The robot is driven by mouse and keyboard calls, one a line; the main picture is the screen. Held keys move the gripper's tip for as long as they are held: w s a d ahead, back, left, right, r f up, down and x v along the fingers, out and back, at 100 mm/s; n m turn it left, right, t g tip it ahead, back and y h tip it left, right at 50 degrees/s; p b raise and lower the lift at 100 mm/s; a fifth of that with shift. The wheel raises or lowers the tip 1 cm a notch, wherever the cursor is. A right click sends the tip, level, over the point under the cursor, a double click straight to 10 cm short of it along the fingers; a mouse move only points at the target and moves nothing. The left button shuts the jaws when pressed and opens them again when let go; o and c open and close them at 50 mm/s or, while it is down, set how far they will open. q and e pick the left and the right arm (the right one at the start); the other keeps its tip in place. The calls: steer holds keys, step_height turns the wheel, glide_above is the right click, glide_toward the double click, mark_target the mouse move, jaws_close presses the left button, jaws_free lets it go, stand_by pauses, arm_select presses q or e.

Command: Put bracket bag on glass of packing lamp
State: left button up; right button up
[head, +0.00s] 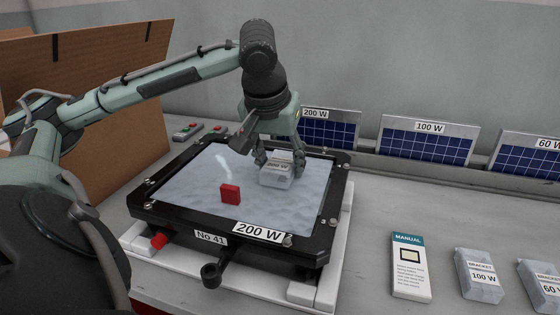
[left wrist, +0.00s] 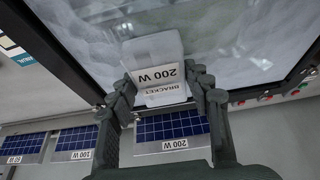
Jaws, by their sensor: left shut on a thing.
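The packing lamp is a black-framed floodlight labelled 200 W and No 41, lying glass up; its pale glass (head: 195,185) fills the frame (head: 180,222). The bracket bag (head: 275,175) is a grey-white packet at the right back part of the glass. In the left wrist view the bag (left wrist: 158,80) reads BRACKET 200 W, upside down. My left gripper (head: 277,160) is shut on the bag, with a finger on each side. Whether the bag touches the glass I cannot tell. My right gripper is not in view.
A red block (head: 230,193) sits on the glass. White foam (head: 315,290) lies under the lamp. A manual box (head: 410,265) and bracket bags for 100 W (head: 479,275) and 60 W (head: 541,287) lie at right. Solar panels (head: 427,140) stand behind; a cardboard box (head: 95,95) stands left.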

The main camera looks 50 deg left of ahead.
arm_select(q)
steer(key=o, duration=1.3)
steer(key=shift+v, duration=6)
